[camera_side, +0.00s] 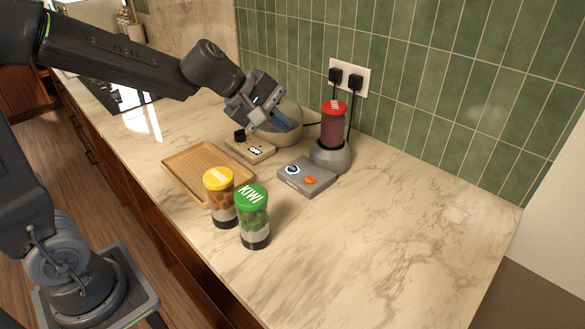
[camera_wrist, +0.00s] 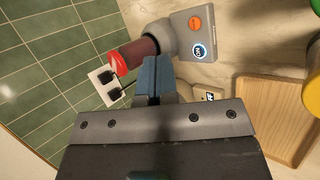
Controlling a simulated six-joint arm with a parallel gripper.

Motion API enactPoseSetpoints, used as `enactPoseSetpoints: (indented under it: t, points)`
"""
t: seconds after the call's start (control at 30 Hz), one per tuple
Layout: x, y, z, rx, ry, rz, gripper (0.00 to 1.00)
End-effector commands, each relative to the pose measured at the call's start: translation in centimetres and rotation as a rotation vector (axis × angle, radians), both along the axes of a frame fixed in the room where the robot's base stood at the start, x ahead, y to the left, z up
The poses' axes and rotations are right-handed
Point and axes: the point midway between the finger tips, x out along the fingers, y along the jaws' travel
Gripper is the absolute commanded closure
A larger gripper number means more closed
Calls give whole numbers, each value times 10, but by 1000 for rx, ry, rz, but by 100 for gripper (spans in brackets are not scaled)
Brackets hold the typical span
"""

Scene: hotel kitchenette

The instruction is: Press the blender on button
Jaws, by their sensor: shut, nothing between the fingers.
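The blender has a grey motor base (camera_side: 331,156) and a dark red jar (camera_side: 333,128) with a red lid. Its grey control pad (camera_side: 318,188) lies in front, with a round blue-and-white button (camera_side: 292,170) and an orange button (camera_side: 310,180). In the wrist view the blue button (camera_wrist: 199,51) reads as "ON", beside the orange button (camera_wrist: 195,24). My gripper (camera_side: 289,125) is shut and empty, its blue fingers left of the jar and above the counter. In the wrist view the fingers (camera_wrist: 156,72) appear below and left of the pad, apart from both buttons.
A beige appliance (camera_side: 291,112) with a labelled control box (camera_side: 250,151) stands behind my gripper, partly hidden. A wooden tray (camera_side: 187,162), a yellow-lidded jar (camera_side: 221,205) and a green-lidded KIWI jar (camera_side: 253,222) stand in front. A wall outlet (camera_side: 361,79) holds two plugs. The right counter is clear.

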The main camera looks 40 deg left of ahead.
Motion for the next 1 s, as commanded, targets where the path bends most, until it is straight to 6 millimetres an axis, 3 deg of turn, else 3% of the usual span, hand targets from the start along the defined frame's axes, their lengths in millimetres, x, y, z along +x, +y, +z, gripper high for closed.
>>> enactPoseSetpoints:
  t: [0.1,0.3,0.83,1.0]
  points:
    - [34,16,-19,-145,62,202,100]
    - [65,35,-40,-288,120,418,100]
    - [71,40,-47,-322,134,471,100]
    - [71,39,-57,-325,136,468,100]
